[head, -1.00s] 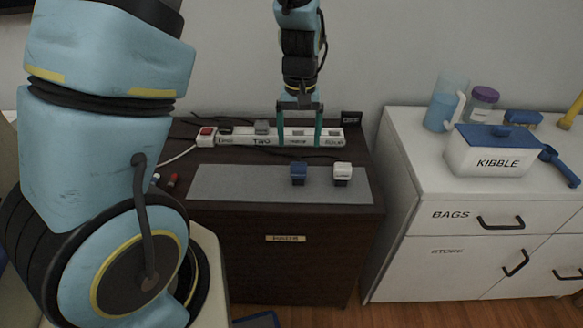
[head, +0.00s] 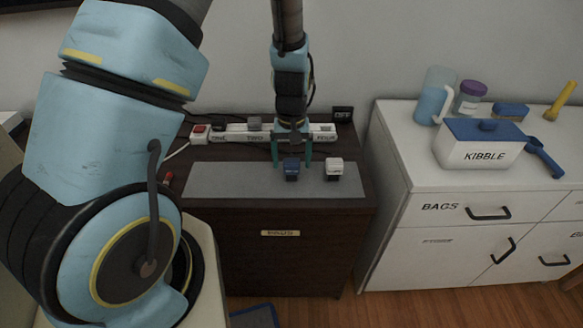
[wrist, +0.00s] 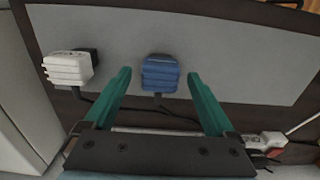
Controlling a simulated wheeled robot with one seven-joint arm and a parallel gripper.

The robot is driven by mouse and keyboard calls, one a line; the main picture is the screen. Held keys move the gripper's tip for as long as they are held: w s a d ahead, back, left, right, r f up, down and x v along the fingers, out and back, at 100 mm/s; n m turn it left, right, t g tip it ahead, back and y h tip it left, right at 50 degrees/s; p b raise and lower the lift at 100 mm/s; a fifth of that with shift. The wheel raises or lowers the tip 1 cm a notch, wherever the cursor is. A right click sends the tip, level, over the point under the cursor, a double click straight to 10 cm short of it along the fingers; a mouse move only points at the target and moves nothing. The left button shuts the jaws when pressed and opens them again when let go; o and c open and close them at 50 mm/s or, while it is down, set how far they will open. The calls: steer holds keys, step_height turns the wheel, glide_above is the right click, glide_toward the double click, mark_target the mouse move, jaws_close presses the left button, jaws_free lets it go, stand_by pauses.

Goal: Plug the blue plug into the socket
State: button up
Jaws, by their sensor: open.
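The blue plug (head: 291,170) sits on the grey mat (head: 226,181) on the dark cabinet; it also shows in the wrist view (wrist: 160,74), with its cable running back under my gripper. My gripper (head: 291,163) is open over the blue plug. In the wrist view, my gripper's green fingertips (wrist: 157,72) lie to either side of the plug, with gaps on both sides. The white power strip (head: 233,137) lies behind the mat, labelled ONE, TWO and FOUR where visible. A grey plug stands near TWO; my gripper hides the socket between TWO and FOUR.
A white plug (head: 334,169) stands on the mat just right of the blue one. A black OFF sign (head: 343,114) stands behind the strip. The white cabinet at right holds a kibble box (head: 478,148), a pitcher and a scoop. The mat's left part is clear.

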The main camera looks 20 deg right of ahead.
jaws_close()
stand_by(0.6)
steer(key=shift+r, duration=0.2)
